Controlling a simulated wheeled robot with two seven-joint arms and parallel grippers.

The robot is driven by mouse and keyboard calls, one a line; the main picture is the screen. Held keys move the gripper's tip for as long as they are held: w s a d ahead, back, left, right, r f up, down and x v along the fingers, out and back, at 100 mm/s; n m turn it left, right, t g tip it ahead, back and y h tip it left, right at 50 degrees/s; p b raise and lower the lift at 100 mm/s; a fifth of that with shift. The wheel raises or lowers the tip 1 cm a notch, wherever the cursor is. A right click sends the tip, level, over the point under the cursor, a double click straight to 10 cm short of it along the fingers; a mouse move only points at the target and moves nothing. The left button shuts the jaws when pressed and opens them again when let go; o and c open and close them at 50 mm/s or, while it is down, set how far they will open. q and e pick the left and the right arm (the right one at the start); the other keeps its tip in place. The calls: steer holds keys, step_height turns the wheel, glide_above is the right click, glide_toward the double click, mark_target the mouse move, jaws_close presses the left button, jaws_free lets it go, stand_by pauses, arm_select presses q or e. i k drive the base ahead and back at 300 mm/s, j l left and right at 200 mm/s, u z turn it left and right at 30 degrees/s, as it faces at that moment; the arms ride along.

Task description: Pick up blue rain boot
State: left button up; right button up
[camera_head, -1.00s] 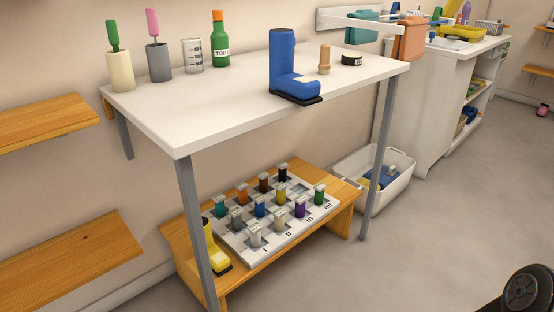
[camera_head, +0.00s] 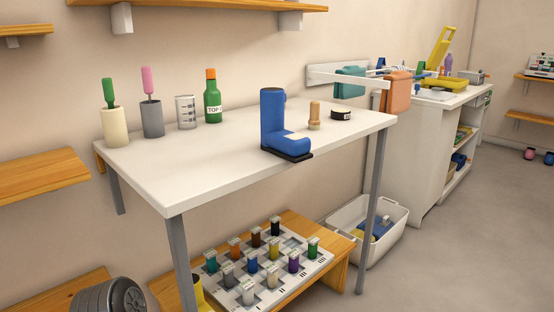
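The blue rain boot (camera_head: 274,120) stands upright on the white table (camera_head: 200,165), close to its front edge. Its toe points right and its dark sole rests on the tabletop. Nothing touches it.
A wooden peg (camera_head: 314,117) and black tape roll (camera_head: 341,114) stand right of the boot. A green bottle (camera_head: 212,100), measuring beaker (camera_head: 186,112) and two handled holders stand left. Below are a wooden shelf (camera_head: 338,262) with coloured vials and a white bin (camera_head: 389,240).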

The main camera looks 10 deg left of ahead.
mark_target(293, 147)
steer(key=i+l, duration=0.15)
steer(key=l, duration=0.2)
steer(key=i+l, duration=0.2)
steer(key=l, duration=0.15)
steer(key=i+l, duration=0.15)
steer(key=l, duration=0.15)
